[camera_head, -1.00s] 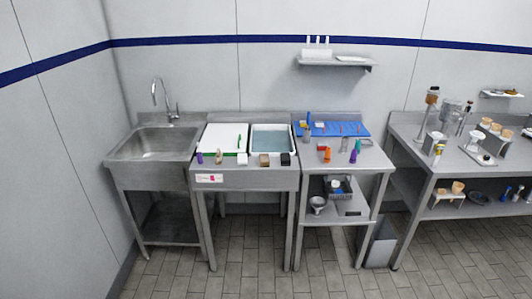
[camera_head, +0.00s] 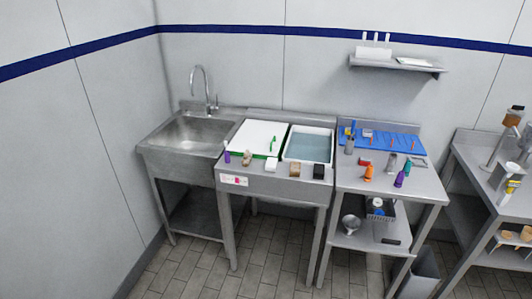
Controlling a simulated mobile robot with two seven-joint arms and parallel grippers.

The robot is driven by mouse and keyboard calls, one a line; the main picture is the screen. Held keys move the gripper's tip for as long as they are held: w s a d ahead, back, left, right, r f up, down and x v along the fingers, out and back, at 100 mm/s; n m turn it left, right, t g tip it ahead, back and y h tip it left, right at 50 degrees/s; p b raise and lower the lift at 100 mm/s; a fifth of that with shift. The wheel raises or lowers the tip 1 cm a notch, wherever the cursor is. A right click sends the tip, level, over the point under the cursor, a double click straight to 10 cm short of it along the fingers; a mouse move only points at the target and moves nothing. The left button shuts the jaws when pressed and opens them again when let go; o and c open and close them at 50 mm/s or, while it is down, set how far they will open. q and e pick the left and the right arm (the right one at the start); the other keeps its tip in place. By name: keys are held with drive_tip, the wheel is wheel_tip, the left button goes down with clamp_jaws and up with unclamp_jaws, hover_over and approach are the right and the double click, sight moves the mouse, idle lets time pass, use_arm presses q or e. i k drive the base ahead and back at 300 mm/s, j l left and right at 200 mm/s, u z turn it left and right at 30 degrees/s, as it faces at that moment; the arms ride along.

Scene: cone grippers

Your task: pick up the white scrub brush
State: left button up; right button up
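A small white block-like item (camera_head: 271,165), which looks like the white scrub brush, lies on the front edge of the middle steel table (camera_head: 275,187). It is too small to make out bristles. A black block (camera_head: 319,171) lies farther right. Neither of my grippers is in view.
Behind the white item are a white board (camera_head: 258,135) with a green item and a tray of bluish water (camera_head: 309,147). A steel sink (camera_head: 187,135) stands left, and a side table with a blue mat (camera_head: 384,138) right. The tiled floor (camera_head: 250,275) in front is clear.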

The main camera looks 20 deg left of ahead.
sight(245, 161)
drive_tip(key=i+j+z, duration=0.1)
drive_tip(key=i, duration=0.3)
drive_tip(key=i+j+z, duration=0.1)
drive_tip(key=i, duration=0.3)
drive_tip(key=i+j, duration=0.2)
drive_tip(key=i, duration=0.2)
drive_tip(key=i+j, duration=0.1)
drive_tip(key=j, duration=0.25)
drive_tip(key=i+j+z, duration=0.15)
drive_tip(key=j, duration=0.2)
drive_tip(key=i+j, duration=0.1)
drive_tip(key=j, duration=0.25)
drive_tip(key=z, duration=0.05)
